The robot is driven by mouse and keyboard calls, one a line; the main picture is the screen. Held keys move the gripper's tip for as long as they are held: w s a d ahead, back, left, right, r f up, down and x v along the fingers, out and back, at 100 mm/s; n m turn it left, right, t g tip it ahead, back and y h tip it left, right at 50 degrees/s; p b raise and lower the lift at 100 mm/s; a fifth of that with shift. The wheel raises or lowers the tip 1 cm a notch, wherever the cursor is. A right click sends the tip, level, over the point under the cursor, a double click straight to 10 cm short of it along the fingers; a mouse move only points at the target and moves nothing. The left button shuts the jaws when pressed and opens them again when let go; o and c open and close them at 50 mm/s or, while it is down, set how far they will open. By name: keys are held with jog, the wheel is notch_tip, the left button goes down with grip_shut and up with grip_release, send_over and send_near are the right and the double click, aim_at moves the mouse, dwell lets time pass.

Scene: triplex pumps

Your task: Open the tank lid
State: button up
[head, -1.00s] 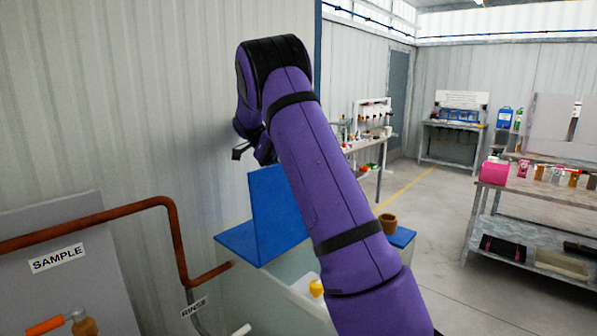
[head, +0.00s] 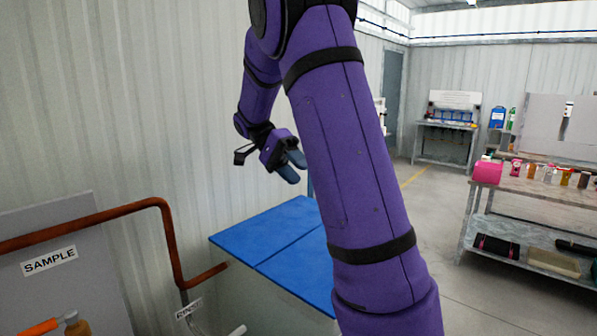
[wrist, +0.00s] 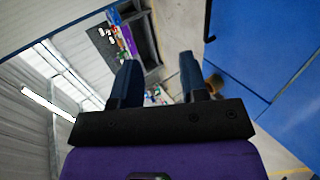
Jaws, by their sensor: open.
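The tank's blue lid (head: 305,268) lies flat, level with the fixed blue panel (head: 262,230) beside it, with a thin seam between them. The inside of the tank is covered. My arm hides the lid's right part in the head view. The lid also shows in the wrist view (wrist: 250,40), with a black handle (wrist: 209,22) at its edge. My gripper (head: 292,168) is open and empty, above the tank's far side and apart from the lid. Its two fingers (wrist: 158,72) are spread in the wrist view, with the lid off to their right.
A brown pot (wrist: 214,84) shows close beyond the right finger in the wrist view. A copper pipe (head: 165,225) and a SAMPLE board (head: 50,285) stand left of the tank. The corrugated wall (head: 130,110) is behind. A shelf bench (head: 540,187) stands right, with clear floor between.

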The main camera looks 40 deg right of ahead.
jog(key=shift+s+a+r, duration=0.1)
jog(key=shift+s+a, duration=0.1)
jog(key=shift+s, duration=0.3)
jog(key=shift+s+a, duration=0.2)
jog(key=shift+s, duration=0.25)
jog(key=s+a+n+t+y, duration=0.1)
jog(key=s+a+n+t, duration=1.4)
jog(key=a+n+t, duration=0.1)
jog(key=shift+a+r+n+t, duration=0.4)
jog(key=shift+a+r+n, duration=0.1)
jog(key=shift+a, duration=0.25)
